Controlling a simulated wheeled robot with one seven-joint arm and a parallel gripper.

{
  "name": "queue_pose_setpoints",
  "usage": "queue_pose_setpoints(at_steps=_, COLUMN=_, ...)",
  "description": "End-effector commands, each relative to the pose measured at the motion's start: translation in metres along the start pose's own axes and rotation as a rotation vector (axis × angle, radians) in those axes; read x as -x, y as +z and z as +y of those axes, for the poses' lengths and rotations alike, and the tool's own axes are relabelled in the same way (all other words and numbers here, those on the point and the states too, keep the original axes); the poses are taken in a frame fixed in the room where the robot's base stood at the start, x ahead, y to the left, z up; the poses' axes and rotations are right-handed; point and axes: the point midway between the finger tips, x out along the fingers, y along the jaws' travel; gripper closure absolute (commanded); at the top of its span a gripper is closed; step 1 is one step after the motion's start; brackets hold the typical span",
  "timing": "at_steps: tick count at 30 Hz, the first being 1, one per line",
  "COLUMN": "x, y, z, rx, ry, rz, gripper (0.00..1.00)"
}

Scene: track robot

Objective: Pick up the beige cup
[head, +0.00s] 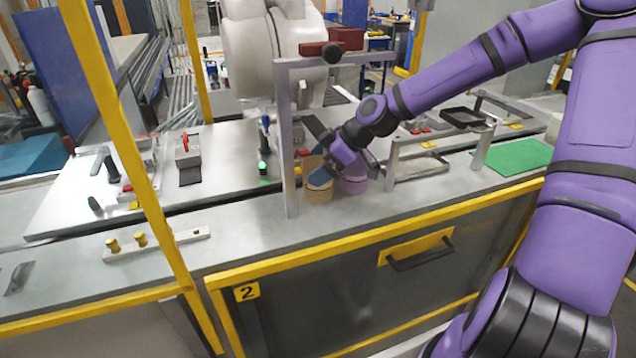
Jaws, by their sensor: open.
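The beige cup (317,190) stands on the grey worktop, just right of a grey metal post. My gripper (318,172) is at the end of the purple arm, at the top of the beige cup. A purple cup (353,179) stands close to the right of the beige cup, partly behind my gripper.
The grey metal frame (290,140) rises close to the left of the beige cup. A low metal bracket (420,165) stands to the right, before a green mat (515,156). A yellow post (130,140) crosses the left.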

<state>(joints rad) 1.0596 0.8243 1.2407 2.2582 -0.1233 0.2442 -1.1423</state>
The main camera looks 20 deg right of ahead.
Motion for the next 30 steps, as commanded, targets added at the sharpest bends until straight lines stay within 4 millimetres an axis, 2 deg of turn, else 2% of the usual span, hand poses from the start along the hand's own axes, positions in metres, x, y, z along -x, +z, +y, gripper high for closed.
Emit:
queue_pose_setpoints(at_steps=9, x=-0.0032, y=0.0002, z=0.0001, rx=-0.001, ry=0.000, rz=0.000, gripper=0.00)
queue_pose_setpoints(at_steps=15, x=-0.0031, y=0.0002, z=0.0001, rx=-0.001, ry=0.000, rz=0.000, gripper=0.46)
queue_pose_setpoints(at_steps=17, x=-0.0031, y=0.0001, z=0.0001, rx=0.000, ry=0.000, rz=0.000, gripper=0.56)
queue_pose_setpoints(at_steps=30, x=0.0049, y=-0.0076, z=0.0004, rx=0.000, ry=0.001, rz=0.000, gripper=0.57)
